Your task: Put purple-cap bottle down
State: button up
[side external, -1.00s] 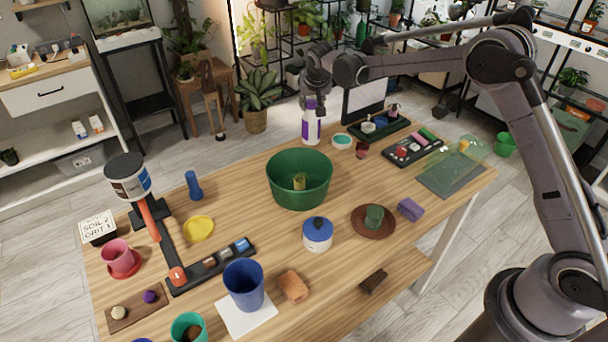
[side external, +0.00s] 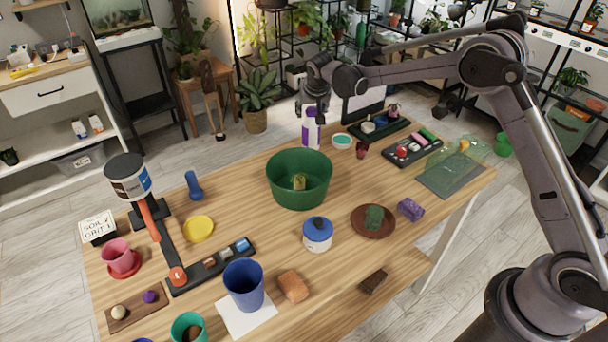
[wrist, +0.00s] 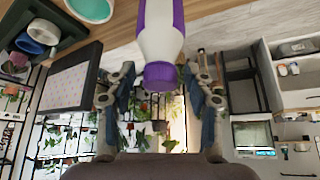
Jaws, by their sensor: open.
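The purple-cap bottle (side external: 311,132) is white with a purple label and stands upright on the far part of the wooden table (side external: 240,165). In the wrist view the bottle (wrist: 160,35) shows its white shoulder and purple cap, with the cap towards me. My gripper (wrist: 161,78) is open, with one finger on each side of the cap and a visible gap on both sides. In the side view my gripper (side external: 313,103) is at the bottle's top, and the fingertips are hard to make out.
A green basin (side external: 299,190) stands in front of the bottle. A white-and-teal round dish (side external: 342,142), a small dark red pot (side external: 362,150) and a black tray (side external: 379,128) are close on its right. The table left of the bottle is clear.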

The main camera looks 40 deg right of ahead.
jog(key=s+a+r+n, duration=0.2)
jog(key=s+a+r, duration=0.1)
jog(key=s+r, duration=1.2)
jog(key=s+f+n+y, duration=0.1)
jog(key=s+f, duration=0.1)
jog(key=s, duration=1)
jog(key=s+a+f+n+t+y, duration=0.1)
jog(key=s+f+n+y, duration=0.1)
jog(key=s, duration=1)
jog(key=shift+s+f+n, duration=0.3)
jog(key=shift+s+f, duration=0.1)
jog(key=shift+f, duration=0.35)
